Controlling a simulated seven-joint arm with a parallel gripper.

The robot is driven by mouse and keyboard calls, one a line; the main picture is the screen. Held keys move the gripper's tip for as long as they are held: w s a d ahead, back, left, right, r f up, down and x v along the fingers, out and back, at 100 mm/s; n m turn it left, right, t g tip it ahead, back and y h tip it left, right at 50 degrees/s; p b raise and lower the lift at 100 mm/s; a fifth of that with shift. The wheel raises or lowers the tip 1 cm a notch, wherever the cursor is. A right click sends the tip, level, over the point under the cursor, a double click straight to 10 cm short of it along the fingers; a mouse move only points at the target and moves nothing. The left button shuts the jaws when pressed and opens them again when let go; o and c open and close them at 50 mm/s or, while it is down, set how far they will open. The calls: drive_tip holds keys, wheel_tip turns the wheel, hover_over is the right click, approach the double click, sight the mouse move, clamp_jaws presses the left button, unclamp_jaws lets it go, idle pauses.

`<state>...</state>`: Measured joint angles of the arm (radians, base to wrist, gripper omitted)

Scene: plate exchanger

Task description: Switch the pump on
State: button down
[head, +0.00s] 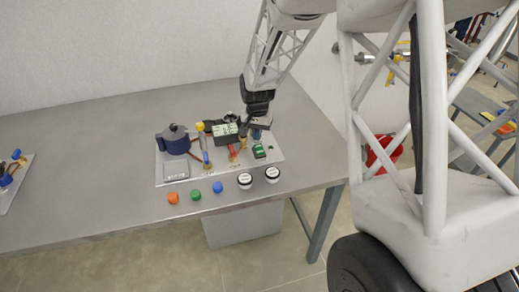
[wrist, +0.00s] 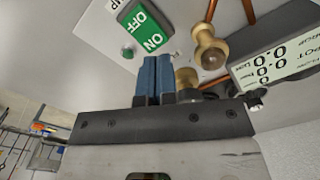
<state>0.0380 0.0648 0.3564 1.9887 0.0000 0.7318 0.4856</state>
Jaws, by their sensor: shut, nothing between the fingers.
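The pump (head: 173,139) is a dark blue body on the left of a light panel (head: 205,174) on the table. A green rocker switch (head: 259,152) sits at the panel's right side. In the wrist view the switch (wrist: 145,28) shows white OFF and ON lettering, with ON at the end nearer my fingers. I cannot tell which way the rocker is set. My gripper (head: 258,132) is just behind the switch in the head view. Its blue fingertips (wrist: 158,60) are shut together and empty, close to the ON end. I cannot tell whether they touch it.
A display box (wrist: 275,65) with digits stands beside my fingers, with brass fittings (wrist: 208,45) and copper pipes near it. Red and yellow-handled valves stand mid-panel. Orange (head: 173,198), green and blue caps and two white-topped jars (head: 245,180) line the front. The table's left middle is clear.

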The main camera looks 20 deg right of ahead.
sight(257, 145)
drive_tip(key=shift+f, duration=1.45)
idle(1.7)
drive_tip(key=shift+r, duration=3.55)
drive_tip(key=shift+s+r, duration=0.45)
drive_tip(key=shift+r, duration=0.05)
drive_tip(key=s+a+r+n+t, duration=0.1)
drive_tip(key=s+r, duration=0.5)
drive_tip(key=s, duration=0.2)
drive_tip(key=s+r+n, duration=0.2)
drive_tip(key=s+r, duration=0.3)
drive_tip(key=s, duration=0.3)
drive_tip(key=s+a+r+n+t, duration=0.1)
drive_tip(key=s+r+n, duration=0.1)
drive_tip(key=s, duration=1.7)
drive_tip(key=shift+s+r+n+t, duration=0.2)
drive_tip(key=shift+r+n+t, duration=0.15)
drive_tip(key=shift+r, duration=0.45)
